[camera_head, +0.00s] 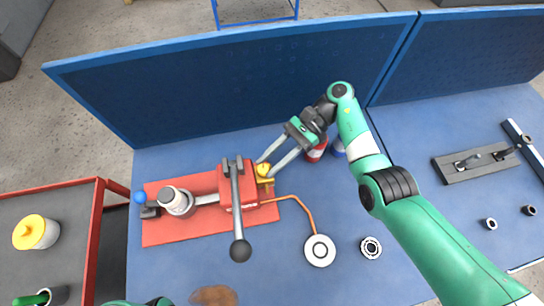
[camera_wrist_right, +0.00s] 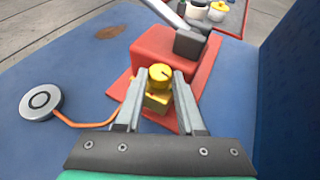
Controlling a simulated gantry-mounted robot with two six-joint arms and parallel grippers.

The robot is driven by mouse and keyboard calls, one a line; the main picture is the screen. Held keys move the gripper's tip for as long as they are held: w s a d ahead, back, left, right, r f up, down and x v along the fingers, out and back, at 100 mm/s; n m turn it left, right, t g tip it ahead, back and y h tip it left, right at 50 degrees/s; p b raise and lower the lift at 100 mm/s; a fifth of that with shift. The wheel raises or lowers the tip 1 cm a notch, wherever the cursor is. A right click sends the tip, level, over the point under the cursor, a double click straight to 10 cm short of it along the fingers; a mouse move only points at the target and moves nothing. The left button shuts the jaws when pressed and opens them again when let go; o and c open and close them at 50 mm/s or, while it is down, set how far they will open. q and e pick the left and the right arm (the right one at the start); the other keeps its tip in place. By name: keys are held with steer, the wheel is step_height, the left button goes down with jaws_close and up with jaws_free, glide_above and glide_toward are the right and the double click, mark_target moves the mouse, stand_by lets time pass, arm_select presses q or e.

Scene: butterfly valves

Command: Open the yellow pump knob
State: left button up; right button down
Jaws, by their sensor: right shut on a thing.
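The yellow pump knob (camera_head: 263,170) sits at the right end of the red pump (camera_head: 230,187), on a yellow valve fitting. My right gripper (camera_head: 264,168) reaches down to it from the upper right. In the right wrist view the knob (camera_wrist_right: 160,76) is between the two fingers of my right gripper (camera_wrist_right: 161,80), which are shut on its sides. A dark line marks the top of the knob. The fingers hide parts of the knob's sides. My left gripper is not clearly in view; only a bit of green shows at the bottom edge of the head view.
Red and blue cans (camera_head: 316,150) stand behind my right gripper. A blue panel (camera_head: 230,80) closes off the back.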

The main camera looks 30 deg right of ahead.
steer(key=shift+w+n+g, duration=0.2)
steer(key=shift+n+g, duration=0.2)
steer(key=shift+n+g+b, duration=0.3)
steer(key=shift+r, duration=0.1)
steer(key=c, duration=0.5)
jaws_free()
steer(key=shift+f+m+t, duration=0.2)
steer(key=shift+m+t, duration=0.2)
